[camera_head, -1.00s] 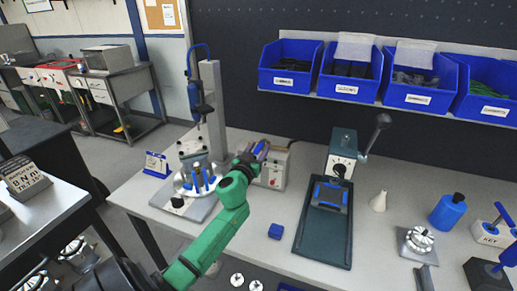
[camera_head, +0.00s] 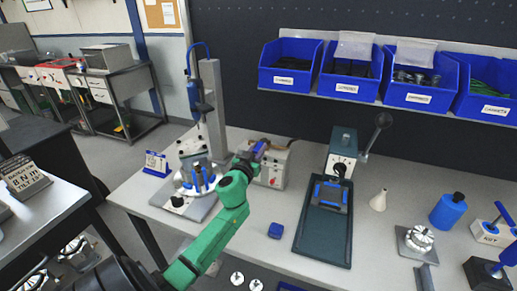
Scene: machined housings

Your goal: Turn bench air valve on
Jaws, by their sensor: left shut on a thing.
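A grey box (camera_head: 274,169) with a red button on its front stands at the back of the bench. My left gripper (camera_head: 259,149), on the green arm, reaches over the bench to the upper left of this box. It is shut on a small part there, which looks like the bench air valve's handle. My gripper mostly covers that part, so its angle cannot be read. My right gripper is not in view.
A press with a round plate (camera_head: 193,194) stands left of my arm. A dark green tray (camera_head: 322,236) and a lever machine (camera_head: 342,150) stand to the right. Blue bins (camera_head: 347,87) hang above the back.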

